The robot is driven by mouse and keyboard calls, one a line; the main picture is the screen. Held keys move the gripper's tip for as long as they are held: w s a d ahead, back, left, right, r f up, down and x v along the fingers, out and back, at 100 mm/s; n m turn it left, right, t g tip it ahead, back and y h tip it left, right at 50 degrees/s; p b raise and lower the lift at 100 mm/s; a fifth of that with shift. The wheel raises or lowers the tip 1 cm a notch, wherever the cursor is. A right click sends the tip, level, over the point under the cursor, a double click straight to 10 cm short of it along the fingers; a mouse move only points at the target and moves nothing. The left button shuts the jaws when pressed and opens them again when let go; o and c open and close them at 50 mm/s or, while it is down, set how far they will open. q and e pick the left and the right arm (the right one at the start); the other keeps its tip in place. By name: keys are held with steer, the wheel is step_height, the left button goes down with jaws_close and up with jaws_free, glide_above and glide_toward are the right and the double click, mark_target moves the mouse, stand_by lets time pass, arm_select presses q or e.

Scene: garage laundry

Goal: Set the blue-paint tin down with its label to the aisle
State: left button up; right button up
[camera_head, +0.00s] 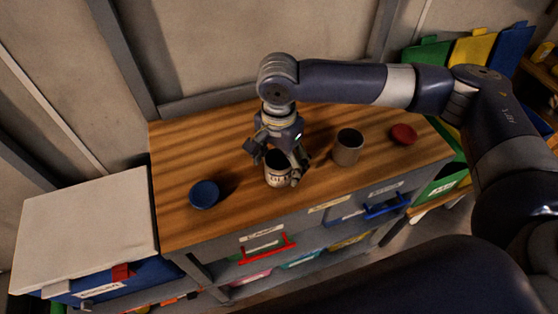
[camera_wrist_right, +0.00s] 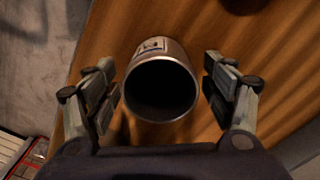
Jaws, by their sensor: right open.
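A grey open-topped tin (camera_head: 279,170) with a pale label stands upright on the wooden workbench (camera_head: 232,226). Its label faces the front edge of the bench; the dark lettering is too small to read surely. My right gripper (camera_head: 280,164) is above and around this tin, open. In the right wrist view the tin (camera_wrist_right: 163,85) sits between the spread fingers, with a gap on each side, and its inside is dark. A second tin (camera_head: 347,149), grey-brown with no label visible, stands to the right. My left gripper is not in view.
A blue round lid (camera_head: 204,194) lies at the left of the bench and a red one (camera_head: 403,134) at the right. Drawers with a red handle (camera_head: 268,250) and a blue handle (camera_head: 386,207) are below the front edge.

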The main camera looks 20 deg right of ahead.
steer(key=shift+r, duration=0.25)
step_height(320, 180, up, 12)
steer(key=shift+f, duration=0.15)
stand_by(0.6)
